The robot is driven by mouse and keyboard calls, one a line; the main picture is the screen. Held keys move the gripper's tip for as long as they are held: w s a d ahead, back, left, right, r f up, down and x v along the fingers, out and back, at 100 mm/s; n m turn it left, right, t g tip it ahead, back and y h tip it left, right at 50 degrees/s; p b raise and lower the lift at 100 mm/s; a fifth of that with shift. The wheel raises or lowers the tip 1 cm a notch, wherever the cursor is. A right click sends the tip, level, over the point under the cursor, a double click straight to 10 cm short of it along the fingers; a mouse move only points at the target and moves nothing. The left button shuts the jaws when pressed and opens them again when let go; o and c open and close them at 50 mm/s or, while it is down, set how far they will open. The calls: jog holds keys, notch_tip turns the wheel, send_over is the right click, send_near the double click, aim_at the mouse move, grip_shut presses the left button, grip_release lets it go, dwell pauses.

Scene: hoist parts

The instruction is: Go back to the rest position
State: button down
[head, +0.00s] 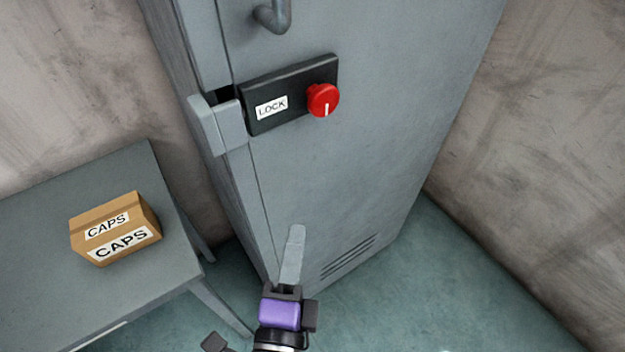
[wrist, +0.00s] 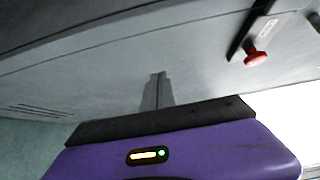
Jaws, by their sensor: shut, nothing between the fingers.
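My gripper (head: 293,250) is shut and empty, its grey fingers together and pointing up in the head view. It is in front of the lower part of a grey metal locker (head: 335,185). I cannot tell whether the fingertips touch the locker door. In the wrist view the shut fingers (wrist: 157,90) stand above my purple gripper body, with the locker's grey surface (wrist: 90,75) behind them.
The locker carries a black LOCK plate (head: 290,88) with a red knob (head: 323,100), a grey latch block (head: 217,125) and a handle (head: 272,15). A cardboard CAPS box (head: 115,228) sits on a grey table (head: 40,270) at left. Green floor (head: 450,290) is clear at right.

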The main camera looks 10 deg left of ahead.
jog(key=s+d+n+g+h+p, duration=0.1)
jog(key=s+d+n+h+p, duration=0.55)
jog(key=d, duration=0.85)
jog(key=s+d+r+n+g+y+p, duration=0.1)
jog(key=s+d+r+n+y+p, duration=0.1)
jog(key=s+d+n, duration=0.3)
jog(key=s+d+r+n+g+y+p, duration=0.1)
jog(key=s+d+r+n+y+p, duration=0.2)
jog(key=s+d+n, duration=0.3)
jog(key=s+r+y, duration=0.1)
jog(key=s, duration=0.3)
jog(key=shift+s+d+r, duration=0.15)
jog(key=shift+d+r, duration=0.05)
jog(key=shift+d, duration=0.05)
